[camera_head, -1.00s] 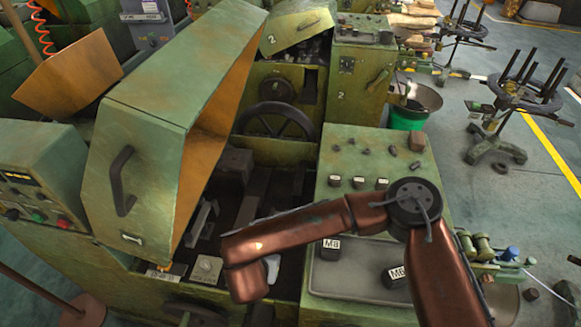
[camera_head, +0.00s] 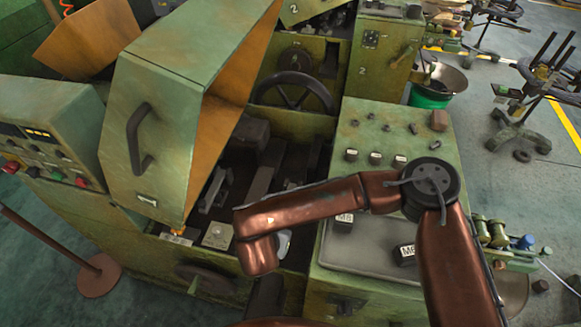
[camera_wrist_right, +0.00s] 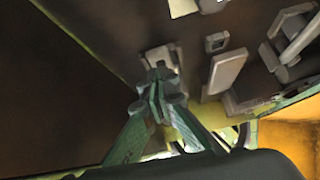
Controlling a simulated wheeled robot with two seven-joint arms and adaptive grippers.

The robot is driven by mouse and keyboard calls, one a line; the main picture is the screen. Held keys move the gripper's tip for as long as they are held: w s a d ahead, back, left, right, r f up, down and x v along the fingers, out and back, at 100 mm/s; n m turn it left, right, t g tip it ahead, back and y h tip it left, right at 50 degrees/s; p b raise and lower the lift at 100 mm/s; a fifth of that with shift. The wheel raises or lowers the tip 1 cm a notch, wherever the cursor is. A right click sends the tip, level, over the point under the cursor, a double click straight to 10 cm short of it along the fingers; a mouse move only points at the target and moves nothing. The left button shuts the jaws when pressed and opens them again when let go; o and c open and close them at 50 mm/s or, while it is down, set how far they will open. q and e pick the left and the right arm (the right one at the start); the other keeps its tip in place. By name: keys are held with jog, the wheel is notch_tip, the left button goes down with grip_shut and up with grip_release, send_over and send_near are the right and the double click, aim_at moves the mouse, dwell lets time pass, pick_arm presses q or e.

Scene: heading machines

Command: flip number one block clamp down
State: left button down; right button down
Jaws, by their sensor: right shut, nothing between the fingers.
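The open bay of the green machine holds several grey metal clamp-like parts (camera_head: 217,188) in the head view; I cannot tell which is the number one block clamp. In the right wrist view, a grey block part (camera_wrist_right: 226,72) lies just right of my fingertips, and another grey part (camera_wrist_right: 163,58) is just beyond them. A grey lever-like part (camera_wrist_right: 292,42) is farther right. My right gripper (camera_wrist_right: 158,82) is shut and empty, close to these parts; contact cannot be told. In the head view my right arm covers part of the bay, hiding its fingertips. My left gripper is not in view.
The raised hood (camera_head: 160,120) with a black handle stands left of the bay. A black handwheel (camera_head: 293,92) is behind it. A flat control top (camera_head: 385,120) and a grey tray (camera_head: 370,258) with black boxes are to the right. A post stands at lower left.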

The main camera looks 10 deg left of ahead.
jog(key=s+r+p, duration=0.2)
jog(key=s+r, duration=0.4)
jog(key=s, duration=0.3)
jog(key=shift+s+a, duration=0.25)
jog(key=shift+s, duration=0.15)
jog(key=shift+r, duration=0.1)
